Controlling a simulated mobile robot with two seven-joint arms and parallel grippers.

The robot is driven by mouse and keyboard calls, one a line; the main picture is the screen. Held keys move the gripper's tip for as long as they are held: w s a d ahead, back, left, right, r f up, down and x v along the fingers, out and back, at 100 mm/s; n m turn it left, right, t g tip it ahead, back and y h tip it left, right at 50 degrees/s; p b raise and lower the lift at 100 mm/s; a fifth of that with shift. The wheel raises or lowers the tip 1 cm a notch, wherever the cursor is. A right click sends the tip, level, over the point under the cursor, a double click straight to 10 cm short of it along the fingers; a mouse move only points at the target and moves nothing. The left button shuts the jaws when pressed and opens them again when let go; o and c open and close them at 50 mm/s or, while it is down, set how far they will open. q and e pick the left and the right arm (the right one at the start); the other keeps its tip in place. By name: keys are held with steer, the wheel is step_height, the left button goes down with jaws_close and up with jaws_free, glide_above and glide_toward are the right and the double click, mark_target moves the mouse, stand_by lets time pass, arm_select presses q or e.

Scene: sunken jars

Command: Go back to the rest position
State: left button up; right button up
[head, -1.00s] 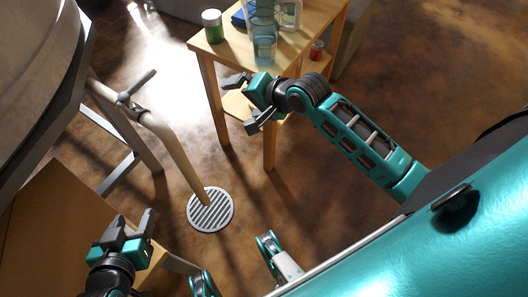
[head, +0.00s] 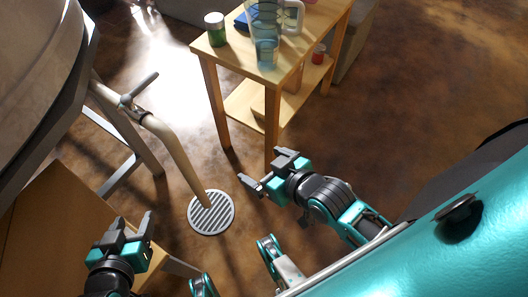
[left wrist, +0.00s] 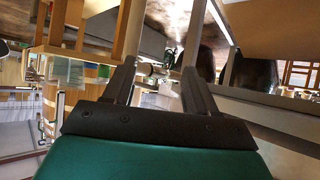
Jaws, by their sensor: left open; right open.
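My left gripper (head: 138,226) is open and empty at the lower left of the head view, over the edge of a wooden surface. Its two dark fingers also show spread apart in the left wrist view (left wrist: 160,80), with nothing between them. My right gripper (head: 268,172) is open and empty near the middle of the head view. It is in front of the small wooden table and to the right of the floor drain, touching nothing that I can see.
A wooden table (head: 238,62) holds a green jar (head: 215,30), a clear bluish pitcher (head: 266,40) and a blue item. A small red-lidded jar (head: 318,54) is on its lower shelf. A large vat (head: 35,60) with a pipe (head: 175,150) stands left, above a floor drain (head: 211,212).

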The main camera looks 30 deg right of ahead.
arm_select(q)
step_height(320, 180, up, 7)
steer(key=s+a+y+p, duration=0.1)
steer(key=a+p, duration=0.1)
steer(key=p, duration=0.9)
steer(key=shift+s+a+r, duration=0.15)
steer(key=shift+s+a, duration=0.1)
steer(key=shift+a, duration=0.1)
arm_select(e)
step_height(320, 180, up, 7)
steer(key=s+d+h, duration=0.1)
steer(key=d, duration=0.1)
steer(key=shift+s+d+r, duration=0.15)
steer(key=shift+s+d, duration=0.1)
steer(key=shift+d, duration=0.15)
